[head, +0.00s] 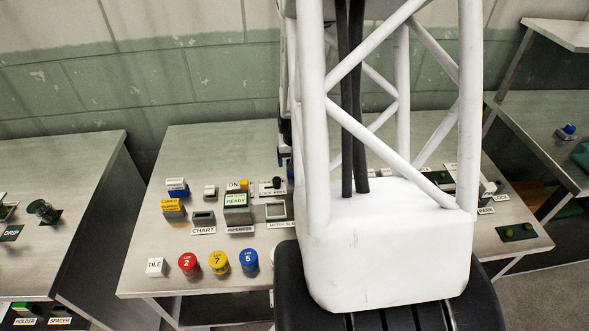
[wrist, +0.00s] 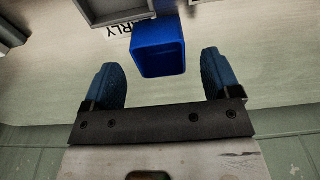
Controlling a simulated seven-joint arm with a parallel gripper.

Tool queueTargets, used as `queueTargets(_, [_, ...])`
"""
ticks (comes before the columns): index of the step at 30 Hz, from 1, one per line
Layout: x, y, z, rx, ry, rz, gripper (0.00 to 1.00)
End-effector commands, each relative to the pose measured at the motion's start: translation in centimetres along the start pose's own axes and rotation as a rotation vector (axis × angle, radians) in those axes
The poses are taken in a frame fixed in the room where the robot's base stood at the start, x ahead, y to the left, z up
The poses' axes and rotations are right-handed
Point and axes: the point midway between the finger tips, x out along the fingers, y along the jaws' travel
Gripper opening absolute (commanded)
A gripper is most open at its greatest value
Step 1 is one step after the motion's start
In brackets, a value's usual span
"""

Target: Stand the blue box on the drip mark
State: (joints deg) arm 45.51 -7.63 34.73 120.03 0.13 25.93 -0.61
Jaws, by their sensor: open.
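A blue box (wrist: 158,50) shows in the wrist view, ahead of and between the two blue-padded fingers of my gripper (wrist: 160,75). The fingers are wide apart, with a gap on each side of the box. A label ending in "RLY" lies partly behind the box. In the head view my arm hides the gripper, and I cannot tell which blue thing there is this box. A sign reading DRIP (head: 12,233) stands on the left table; the mark itself is not clear to me.
On the left table a dark jar (head: 43,210) stands near the DRIP sign. A gap separates the tables.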

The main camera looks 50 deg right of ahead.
Motion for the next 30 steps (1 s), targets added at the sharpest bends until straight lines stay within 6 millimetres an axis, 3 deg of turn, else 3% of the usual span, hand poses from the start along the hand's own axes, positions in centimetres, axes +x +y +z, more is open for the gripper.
queueTargets(9, [3.1,0.0,0.1,0.000,-0.001,0.000,0.83])
queueTargets(27, [3.3,0.0,0.1,0.000,0.000,0.000,0.83])
queueTargets(30, [3.3,0.0,0.1,0.000,0.000,0.000,0.71])
